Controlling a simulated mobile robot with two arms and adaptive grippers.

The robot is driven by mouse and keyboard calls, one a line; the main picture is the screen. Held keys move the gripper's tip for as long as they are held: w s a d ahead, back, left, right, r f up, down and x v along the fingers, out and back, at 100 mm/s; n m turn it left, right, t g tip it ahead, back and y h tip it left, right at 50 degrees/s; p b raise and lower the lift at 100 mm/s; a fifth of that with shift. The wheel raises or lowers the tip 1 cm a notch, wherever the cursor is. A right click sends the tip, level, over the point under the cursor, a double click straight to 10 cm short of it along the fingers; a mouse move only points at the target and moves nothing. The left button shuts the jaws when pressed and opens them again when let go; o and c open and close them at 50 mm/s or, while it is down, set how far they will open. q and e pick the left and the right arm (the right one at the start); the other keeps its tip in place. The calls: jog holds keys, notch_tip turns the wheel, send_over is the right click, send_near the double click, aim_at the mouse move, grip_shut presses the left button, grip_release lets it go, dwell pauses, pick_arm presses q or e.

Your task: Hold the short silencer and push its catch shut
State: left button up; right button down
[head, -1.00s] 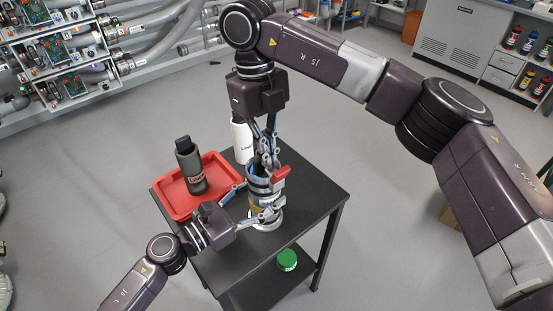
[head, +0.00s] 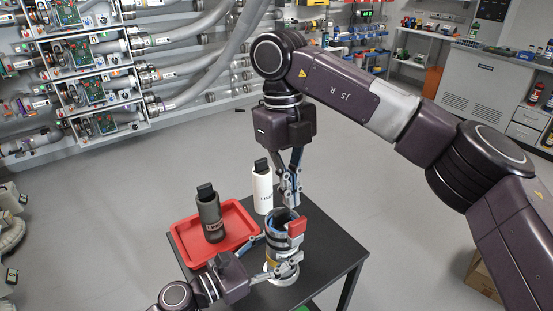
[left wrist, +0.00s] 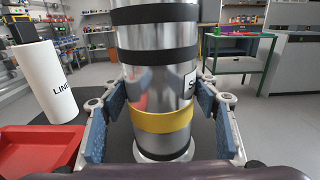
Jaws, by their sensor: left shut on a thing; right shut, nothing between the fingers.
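The short silencer, a metal cylinder with dark bands and a yellow band (left wrist: 160,122), stands upright on the black table; it also shows in the head view (head: 275,240). Its red catch (head: 297,227) is at the upper right side of the rim, close to the body; I cannot tell whether it is fully shut. My left gripper (head: 275,257) is shut around the lower part of the silencer, one finger each side in the left wrist view. My right gripper (head: 291,198) is shut and empty, pointing down just above and behind the silencer's rim, apparently apart from the catch.
A red tray (head: 245,219) lies on the black table (head: 335,250) at left, with a dark bottle (head: 211,222) in it. A white bottle (head: 262,190) stands behind the silencer, close to my right gripper. The table's right side is clear.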

jog(key=w+a+r, duration=0.3)
jog(key=w+r, duration=0.1)
jog(key=r, duration=0.2)
jog(key=shift+w+a, duration=0.25)
jog(key=shift+r, duration=0.15)
pick_arm(q)
jog(key=o, duration=1.7)
jog(key=shift+c, duration=0.2)
jog(key=shift+a, duration=0.1)
